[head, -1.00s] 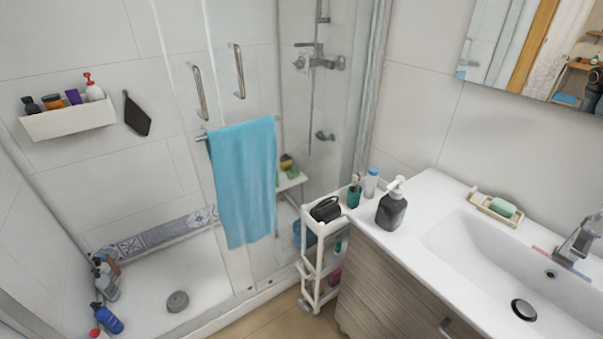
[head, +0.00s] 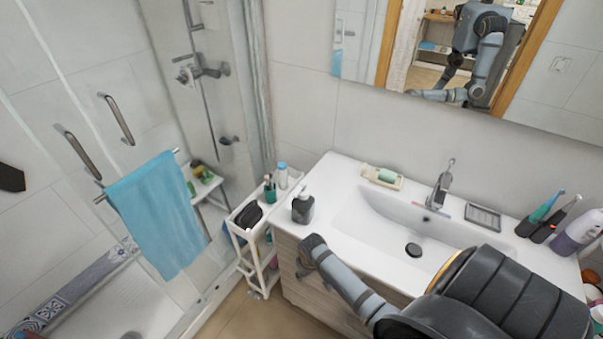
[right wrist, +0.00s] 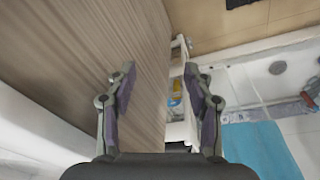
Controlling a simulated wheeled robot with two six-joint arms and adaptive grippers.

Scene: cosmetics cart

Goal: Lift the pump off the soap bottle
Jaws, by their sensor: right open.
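The dark grey soap bottle (head: 303,210) stands upright on the white counter's left end. Its white pump (head: 305,192) sits on top of the bottle. My right arm reaches in from the lower right of the head view, and my right gripper (head: 303,268) is in front of the cabinet, below and nearer than the bottle. In the right wrist view the gripper (right wrist: 160,85) is open, with nothing between its fingers. The bottle does not show in that view. My left gripper is not in view.
A white cart (head: 250,230) with a black item and green cup stands left of the wooden cabinet (head: 290,265); it also shows beyond my fingers (right wrist: 183,130). A soap dish (head: 382,178) and sink (head: 400,225) are right of the bottle. A blue towel (head: 158,215) hangs left.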

